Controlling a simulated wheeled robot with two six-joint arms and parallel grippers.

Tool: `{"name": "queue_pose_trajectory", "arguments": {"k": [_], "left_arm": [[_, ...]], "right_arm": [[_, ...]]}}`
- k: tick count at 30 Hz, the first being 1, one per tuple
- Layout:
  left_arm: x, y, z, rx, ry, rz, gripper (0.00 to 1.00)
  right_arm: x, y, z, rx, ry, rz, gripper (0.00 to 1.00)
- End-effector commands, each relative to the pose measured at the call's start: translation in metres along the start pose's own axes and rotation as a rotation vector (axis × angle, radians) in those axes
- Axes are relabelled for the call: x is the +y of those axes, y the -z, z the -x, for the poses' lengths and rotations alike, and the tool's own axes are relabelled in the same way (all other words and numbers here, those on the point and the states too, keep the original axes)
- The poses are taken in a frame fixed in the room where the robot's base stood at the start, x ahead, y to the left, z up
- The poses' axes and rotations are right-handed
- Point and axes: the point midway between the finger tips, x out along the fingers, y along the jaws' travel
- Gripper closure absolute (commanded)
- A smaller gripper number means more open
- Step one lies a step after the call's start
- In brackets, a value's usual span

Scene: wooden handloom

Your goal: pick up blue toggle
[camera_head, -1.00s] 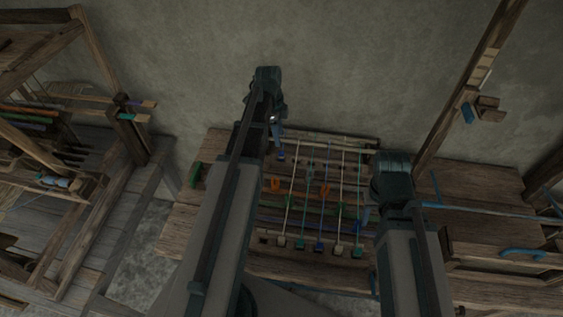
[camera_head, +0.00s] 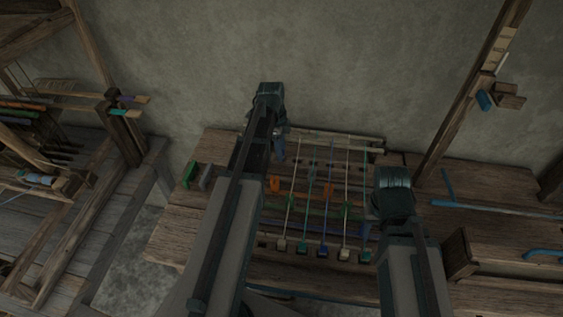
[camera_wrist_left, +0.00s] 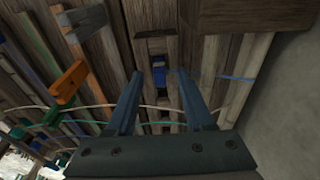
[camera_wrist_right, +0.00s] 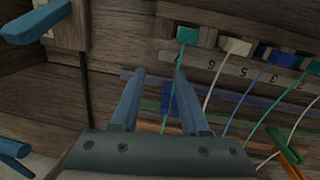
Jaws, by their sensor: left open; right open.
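A small blue toggle (camera_wrist_left: 159,75) sits in a dark slot of a wooden board in the left wrist view, framed between the fingertips. My left gripper (camera_wrist_left: 158,76) is open and empty, over the far left of the loom table; it hides that spot in the head view (camera_head: 280,150). Another blue toggle (camera_head: 322,250) hangs at a cord's end along the front row and shows in the right wrist view (camera_wrist_right: 283,58). My right gripper (camera_wrist_right: 159,74) is open and empty near the row's right end, with a blue piece (camera_wrist_right: 170,97) beyond its fingers.
Several taut cords with cream and teal toggles (camera_head: 303,249) cross the table. Orange pegs (camera_wrist_left: 69,82) stand among them. A wooden box (camera_head: 458,254) and a wall are close by.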

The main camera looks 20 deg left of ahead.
Motion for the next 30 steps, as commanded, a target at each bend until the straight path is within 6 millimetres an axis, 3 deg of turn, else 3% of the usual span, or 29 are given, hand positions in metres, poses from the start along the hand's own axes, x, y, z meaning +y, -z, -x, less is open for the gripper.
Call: {"name": "queue_pose_trajectory", "arguments": {"k": [1, 3, 11, 20, 30], "left_arm": [[0.0000, -0.0005, -0.0122, 0.000, 0.000, 0.000, 0.47], [0.0000, -0.0004, -0.0162, 0.000, 0.000, 0.000, 0.47], [0.0000, 0.0002, -0.0148, 0.000, 0.000, 0.000, 0.47], [0.0000, 0.0002, -0.0148, 0.000, 0.000, 0.000, 1.00], [0.0000, 0.0001, -0.0149, 0.000, 0.000, 0.000, 1.00]], "right_arm": [[-0.0012, 0.0007, -0.0121, 0.000, 0.000, 0.000, 0.55], [-0.0015, 0.0009, -0.0160, 0.000, 0.000, 0.000, 0.55], [-0.0014, 0.0009, -0.0146, 0.000, 0.000, 0.000, 0.55], [-0.0014, 0.0009, -0.0146, 0.000, 0.000, 0.000, 0.55], [-0.0014, 0.0009, -0.0146, 0.000, 0.000, 0.000, 0.55]]}}
